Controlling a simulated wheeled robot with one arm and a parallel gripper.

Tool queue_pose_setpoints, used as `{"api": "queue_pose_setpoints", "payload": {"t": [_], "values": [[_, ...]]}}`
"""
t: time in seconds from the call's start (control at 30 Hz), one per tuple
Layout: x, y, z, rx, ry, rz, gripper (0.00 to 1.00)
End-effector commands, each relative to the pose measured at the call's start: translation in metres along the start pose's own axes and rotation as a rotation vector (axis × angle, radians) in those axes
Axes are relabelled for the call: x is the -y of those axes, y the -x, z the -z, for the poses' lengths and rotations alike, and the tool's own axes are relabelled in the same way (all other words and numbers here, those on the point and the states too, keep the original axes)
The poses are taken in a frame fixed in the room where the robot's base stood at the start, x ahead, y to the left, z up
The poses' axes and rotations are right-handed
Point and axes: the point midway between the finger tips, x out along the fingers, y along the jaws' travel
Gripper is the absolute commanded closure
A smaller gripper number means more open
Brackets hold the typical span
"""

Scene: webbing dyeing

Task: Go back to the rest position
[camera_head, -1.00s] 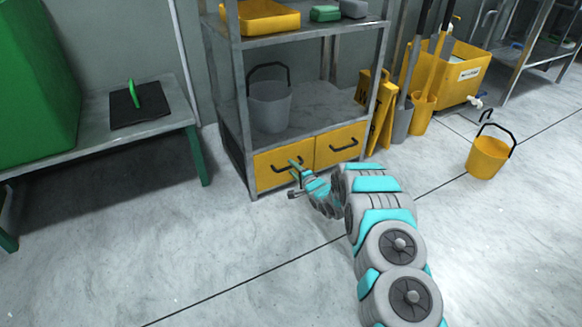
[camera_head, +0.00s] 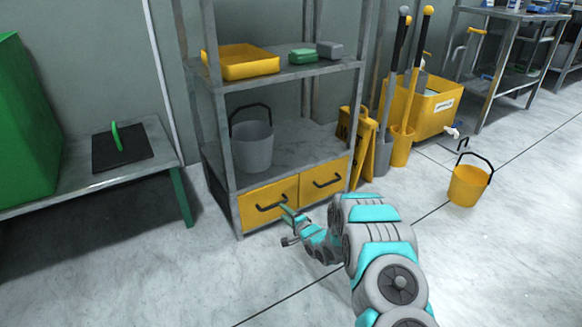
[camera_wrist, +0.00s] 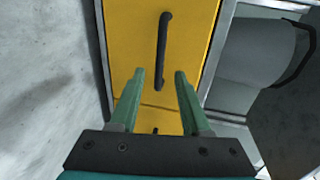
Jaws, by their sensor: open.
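My gripper (camera_head: 288,226) is in front of the shelf's lower drawers in the head view. In the wrist view its two green fingers (camera_wrist: 159,76) are apart with nothing between them. Ahead of them is a yellow drawer front with a black handle (camera_wrist: 163,50); the fingertips look apart from the handle. In the head view the left yellow drawer (camera_head: 262,206) and the right yellow drawer (camera_head: 325,181) both look closed.
The metal shelf (camera_head: 290,69) holds a grey bucket (camera_head: 252,147) and a yellow tray (camera_head: 240,65). A yellow folded sign (camera_head: 360,150) and long-handled tools stand right of it. A yellow bucket (camera_head: 467,187) is on the floor. A bench (camera_head: 90,178) stands left. The front floor is clear.

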Motion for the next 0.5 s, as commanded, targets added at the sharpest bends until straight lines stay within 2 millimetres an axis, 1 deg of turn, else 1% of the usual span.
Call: {"api": "queue_pose_setpoints", "payload": {"t": [0.13,0.27,0.37,0.4,0.47,0.5], "values": [[0.006,0.002,0.004,-0.011,0.020,-0.013,0.53],[0.021,0.010,0.019,-0.046,0.093,-0.078,0.53],[0.038,0.024,0.034,-0.082,0.176,-0.158,0.53],[0.046,0.032,0.040,-0.096,0.210,-0.194,0.53],[0.054,0.043,0.049,-0.114,0.258,-0.249,0.53],[0.063,0.051,0.053,-0.124,0.291,-0.281,0.53]]}}
